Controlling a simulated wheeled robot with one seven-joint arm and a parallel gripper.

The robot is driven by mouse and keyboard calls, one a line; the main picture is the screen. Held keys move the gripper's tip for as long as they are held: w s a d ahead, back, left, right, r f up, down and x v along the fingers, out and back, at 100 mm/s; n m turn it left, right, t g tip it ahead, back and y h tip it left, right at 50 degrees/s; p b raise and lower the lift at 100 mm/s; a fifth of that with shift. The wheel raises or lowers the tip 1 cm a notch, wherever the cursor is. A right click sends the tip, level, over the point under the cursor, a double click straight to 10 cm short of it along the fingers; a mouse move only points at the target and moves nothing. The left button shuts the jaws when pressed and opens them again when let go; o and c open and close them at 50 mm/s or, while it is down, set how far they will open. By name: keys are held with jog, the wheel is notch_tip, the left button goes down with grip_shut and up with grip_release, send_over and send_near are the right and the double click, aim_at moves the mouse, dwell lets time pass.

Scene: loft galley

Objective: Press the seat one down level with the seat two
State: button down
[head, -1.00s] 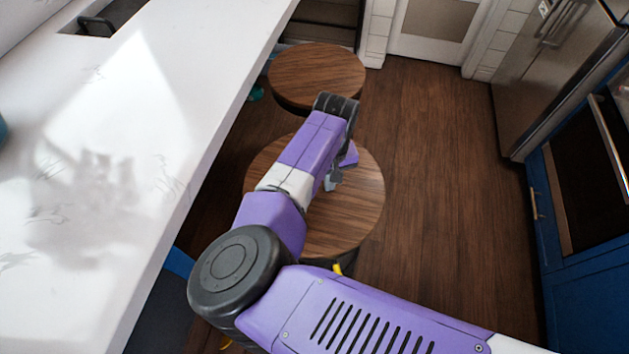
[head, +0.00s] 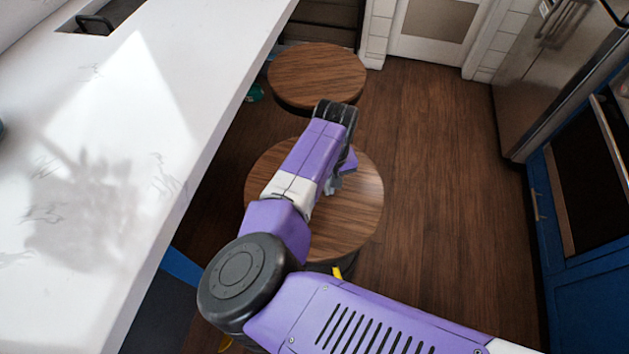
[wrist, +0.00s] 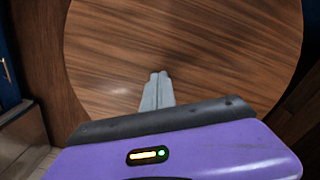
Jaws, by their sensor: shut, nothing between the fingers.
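Two round wooden stool seats stand beside the counter; no label shows which is seat one or seat two. The nearer seat (head: 350,215) lies under my gripper (head: 333,184), and my arm covers part of it. The farther seat (head: 315,70) stands behind it, apart from my arm. In the wrist view the nearer seat (wrist: 200,40) fills most of the picture. There my gripper (wrist: 158,76) is shut and empty, its fingertips together over the wood. The fingertips look at or very close to the seat's top; exact contact cannot be told.
A white counter (head: 110,150) runs along the left, close to both seats. Blue cabinets with an oven (head: 590,160) and a steel fridge (head: 545,75) line the right. The wooden floor (head: 440,190) between is clear.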

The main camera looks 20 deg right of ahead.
jog(key=shift+f+b, duration=1)
jog(key=shift+f, duration=1.1)
jog(key=shift+r, duration=0.1)
notch_tip(320, 180, up, 7)
jog(key=p, duration=0.7)
jog(key=shift+p, duration=0.4)
